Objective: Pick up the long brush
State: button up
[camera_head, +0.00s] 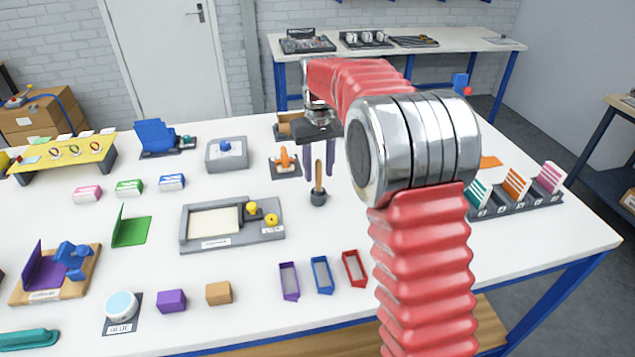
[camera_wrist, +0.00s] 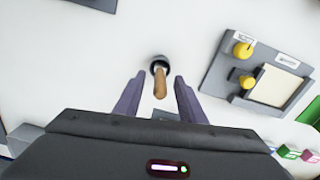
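The long brush (camera_head: 319,173) stands upright with its wooden handle up in a small dark round holder (camera_head: 318,198) on the white table. My gripper (camera_head: 319,174) points down at it, with one finger on each side of the handle in the picture. In the wrist view, the handle (camera_wrist: 160,86) shows between the two open fingertips of my gripper (camera_wrist: 160,77), with gaps on both sides. Nothing is held. The brush's lower end is hidden in the holder.
A grey tray (camera_head: 270,238) with yellow knobs lies left of the holder. An orange-handled tool (camera_head: 286,160) on a dark base stands close behind-left. Purple, blue (camera_head: 321,275) and red bins lie in front. A rack of coloured cards (camera_head: 518,200) is at right.

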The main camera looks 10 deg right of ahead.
aim_at(318, 181)
jog(key=shift+f, duration=1.5)
jog(key=shift+c, duration=0.2)
grip_shut()
